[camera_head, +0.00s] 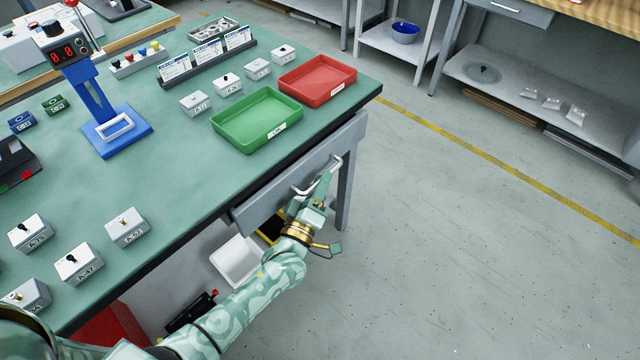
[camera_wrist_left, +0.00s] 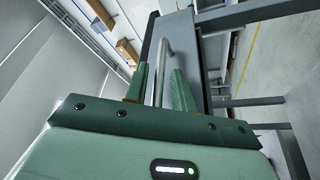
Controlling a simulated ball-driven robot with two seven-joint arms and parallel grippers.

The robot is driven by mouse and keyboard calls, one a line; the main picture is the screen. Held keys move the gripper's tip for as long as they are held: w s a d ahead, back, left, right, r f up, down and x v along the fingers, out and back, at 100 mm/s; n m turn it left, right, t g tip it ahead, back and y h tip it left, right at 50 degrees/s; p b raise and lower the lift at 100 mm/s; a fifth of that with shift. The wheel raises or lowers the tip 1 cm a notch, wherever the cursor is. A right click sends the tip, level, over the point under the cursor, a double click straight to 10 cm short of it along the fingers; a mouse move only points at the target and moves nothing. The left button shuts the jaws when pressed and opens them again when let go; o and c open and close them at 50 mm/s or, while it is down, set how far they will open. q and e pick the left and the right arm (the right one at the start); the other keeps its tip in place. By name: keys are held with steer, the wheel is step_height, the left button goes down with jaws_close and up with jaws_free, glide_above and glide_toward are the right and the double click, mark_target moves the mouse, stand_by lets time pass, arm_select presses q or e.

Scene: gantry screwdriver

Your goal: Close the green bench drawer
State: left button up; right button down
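The green bench (camera_head: 185,190) carries a grey drawer (camera_head: 262,208) under its front edge at the right. The drawer front shows just below the dark bench edge; how far it stands out is hard to tell. Its silver bar handle (camera_head: 336,163) also shows in the left wrist view (camera_wrist_left: 165,48). My left gripper (camera_head: 322,185) is at the handle. In the left wrist view its two fingers (camera_wrist_left: 160,88) stand on either side of the bar, with a visible gap, so it looks open around the handle. My right gripper is not in view.
A green tray (camera_head: 238,133) and a red tray (camera_head: 318,91) sit on the bench above the drawer. A bench leg (camera_head: 347,185) stands right of my gripper. A white bin (camera_head: 238,262) is below the bench. The floor to the right is clear.

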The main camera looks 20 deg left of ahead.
mark_target(304, 178)
arm_select(q)
jaws_close()
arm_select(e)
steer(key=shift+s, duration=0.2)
arm_select(q)
steer(key=a, duration=0.2)
steer(key=w+a, duration=0.1)
steer(key=a, duration=0.1)
steer(key=shift+w, duration=0.2)
steer(key=shift+a, duration=0.1)
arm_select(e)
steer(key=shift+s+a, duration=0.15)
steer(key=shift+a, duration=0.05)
arm_select(q)
steer(key=shift+o, duration=1.5)
jaws_free()
steer(key=shift+a, duration=0.1)
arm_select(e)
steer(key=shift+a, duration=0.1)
